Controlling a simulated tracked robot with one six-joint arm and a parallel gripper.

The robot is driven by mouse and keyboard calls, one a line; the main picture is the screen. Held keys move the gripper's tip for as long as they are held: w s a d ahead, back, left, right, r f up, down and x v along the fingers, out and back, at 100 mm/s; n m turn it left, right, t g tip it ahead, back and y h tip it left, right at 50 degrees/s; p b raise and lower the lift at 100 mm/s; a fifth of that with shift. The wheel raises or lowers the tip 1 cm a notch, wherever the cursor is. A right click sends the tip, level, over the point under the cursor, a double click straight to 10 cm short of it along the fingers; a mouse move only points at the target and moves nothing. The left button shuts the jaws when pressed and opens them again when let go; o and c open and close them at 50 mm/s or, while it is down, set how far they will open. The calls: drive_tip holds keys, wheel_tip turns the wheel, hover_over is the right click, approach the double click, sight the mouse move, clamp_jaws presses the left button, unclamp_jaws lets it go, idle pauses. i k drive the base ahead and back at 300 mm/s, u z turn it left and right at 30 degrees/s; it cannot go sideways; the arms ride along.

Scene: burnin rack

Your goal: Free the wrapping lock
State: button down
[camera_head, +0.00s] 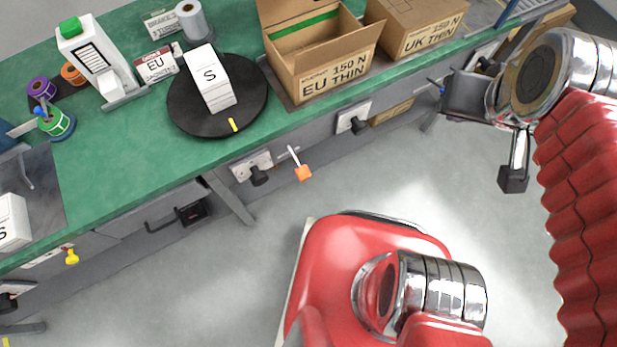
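An orange-tipped lever (303,172) with a thin white rod stands out from the bench front, below the black turntable (185,110). It may be the wrapping lock; no label on it can be read. The rod slants up and left from the orange tip. My gripper (512,175) hangs at the right over the floor, well right of the lever and apart from the bench. One dark fingertip shows clearly; the finger gap cannot be made out.
An open EU THIN carton (325,75) and a UK THIN carton (425,28) stand on top. The floor before the bench is clear.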

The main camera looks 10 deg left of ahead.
sight(303, 172)
drive_tip(key=k, duration=1.65)
drive_tip(key=u, duration=1.35)
drive_tip(key=i, duration=1)
